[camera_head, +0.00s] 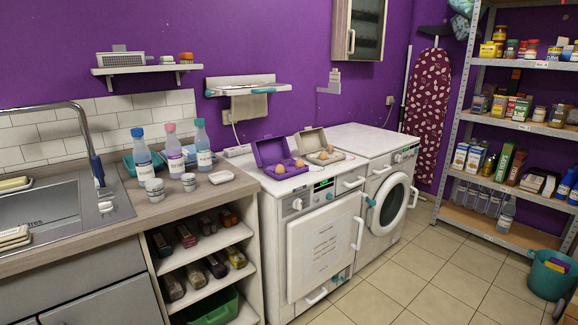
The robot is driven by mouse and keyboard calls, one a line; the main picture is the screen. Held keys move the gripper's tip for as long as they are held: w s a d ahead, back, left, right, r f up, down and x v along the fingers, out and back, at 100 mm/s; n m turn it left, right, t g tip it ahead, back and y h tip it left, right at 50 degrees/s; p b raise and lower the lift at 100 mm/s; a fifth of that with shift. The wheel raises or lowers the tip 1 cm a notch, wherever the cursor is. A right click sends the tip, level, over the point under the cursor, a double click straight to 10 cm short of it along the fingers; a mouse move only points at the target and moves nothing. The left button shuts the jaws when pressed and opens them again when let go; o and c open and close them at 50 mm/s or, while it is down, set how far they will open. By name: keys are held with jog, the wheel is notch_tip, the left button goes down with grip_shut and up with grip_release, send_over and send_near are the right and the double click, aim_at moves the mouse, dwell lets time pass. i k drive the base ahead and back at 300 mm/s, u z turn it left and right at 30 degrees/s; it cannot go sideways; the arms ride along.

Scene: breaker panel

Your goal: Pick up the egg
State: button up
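A purple egg carton (268,152) stands with its lid up on top of the white appliance at the centre. One brown egg (280,168) shows at its front and another egg (299,163) at its right side. A grey-beige egg carton (311,138), also open, stands just to the right and behind it. Brown eggs (323,155) show in it. The eggs are small in the picture, and the lids and walls may hide others. My gripper is not in view.
The appliance (325,245) stands between an open shelf unit and a washing machine (385,210). Bottles and cups crowd the counter (130,205) at left. A wall shelf (250,91) hangs above the cartons. The tiled floor (410,280) in front is clear; a teal bucket (548,278) stands at right.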

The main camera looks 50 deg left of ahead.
aim_at(280, 169)
jog(key=u, duration=0.35)
jog(key=i, duration=1.6)
jog(key=u, duration=1.45)
jog(key=i, duration=1.05)
jog(key=u, duration=1.4)
jog(key=i, duration=0.7)
jog(key=u, duration=0.3)
